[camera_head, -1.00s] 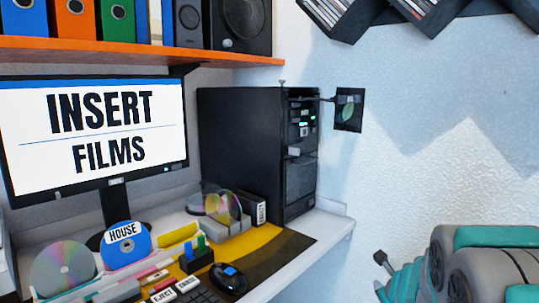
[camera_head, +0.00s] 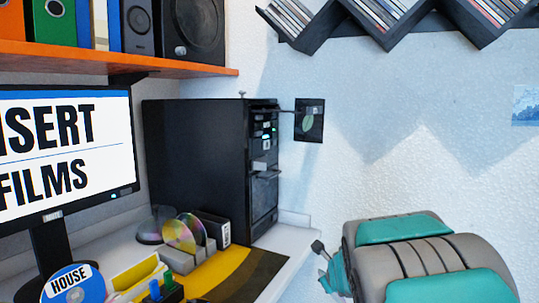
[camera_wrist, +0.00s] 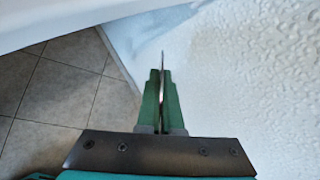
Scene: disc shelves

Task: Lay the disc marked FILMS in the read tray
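In the wrist view, my gripper (camera_wrist: 161,98) has its green fingers close together around a thin upright disc (camera_wrist: 162,62), seen edge-on. Its label does not show. The fingers point away from the camera, with the white wall close on the right. In the head view, the black computer tower (camera_head: 200,150) stands on the desk. A dark ledge (camera_head: 266,175) sticks out of its front, perhaps the read tray; it is too small to be sure. The monitor (camera_head: 60,160) is cut by the left edge and shows part of "INSERT FILMS". I cannot make out my gripper in the head view.
A blue disc marked HOUSE (camera_head: 72,285) stands at the desk's near left. Shiny discs (camera_head: 180,235) stand in a grey rack beside the tower. An orange shelf (camera_head: 130,62) hangs above.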

